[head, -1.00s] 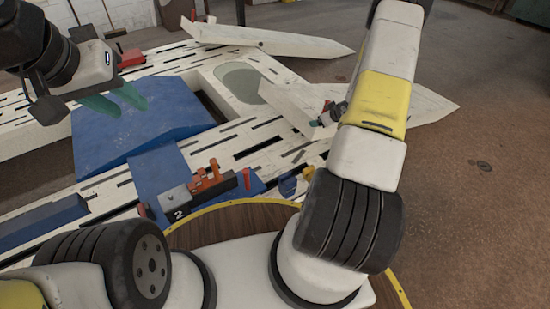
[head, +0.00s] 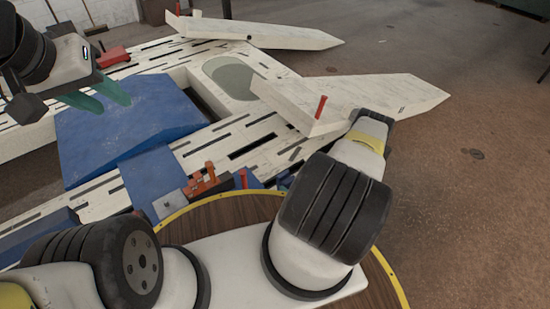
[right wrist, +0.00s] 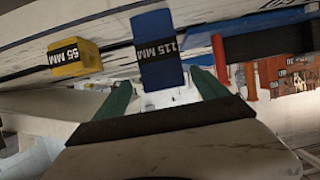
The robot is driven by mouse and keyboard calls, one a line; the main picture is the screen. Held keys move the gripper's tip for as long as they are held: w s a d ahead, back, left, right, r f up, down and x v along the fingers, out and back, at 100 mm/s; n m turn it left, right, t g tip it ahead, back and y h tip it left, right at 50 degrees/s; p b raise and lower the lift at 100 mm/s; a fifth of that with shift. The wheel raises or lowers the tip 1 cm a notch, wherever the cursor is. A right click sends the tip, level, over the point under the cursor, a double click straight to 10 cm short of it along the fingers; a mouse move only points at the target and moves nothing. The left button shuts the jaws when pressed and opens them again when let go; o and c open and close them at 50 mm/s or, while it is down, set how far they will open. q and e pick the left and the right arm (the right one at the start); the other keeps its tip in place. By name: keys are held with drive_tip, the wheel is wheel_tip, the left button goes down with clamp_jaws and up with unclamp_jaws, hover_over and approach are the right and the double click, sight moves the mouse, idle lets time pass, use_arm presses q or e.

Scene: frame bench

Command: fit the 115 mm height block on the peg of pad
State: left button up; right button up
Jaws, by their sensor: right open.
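The 115 mm block is blue with a black label (right wrist: 157,50) and shows in the right wrist view. My right gripper (right wrist: 161,80) is open, with its green fingers on either side of the block's near end and a gap at each side. The head view does not show the right gripper; my own arm hides it. My left gripper (head: 116,106) is open and empty above the blue sloped panel. A red post (right wrist: 219,62) stands right of the block in the right wrist view. I cannot tell which part is the pad's peg.
A yellow 65 mm block (right wrist: 75,58) sits left of the blue one. Brown floor (head: 470,200) is clear at right.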

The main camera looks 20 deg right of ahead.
sight(286, 181)
drive_tip(key=x, duration=0.4)
drive_tip(key=shift+s+a, duration=0.2)
drive_tip(key=shift+a, duration=0.05)
drive_tip(key=shift+w+a+f, duration=0.15)
drive_tip(key=shift+w+f, duration=0.15)
drive_tip(key=shift+w, duration=0.3)
clamp_jaws()
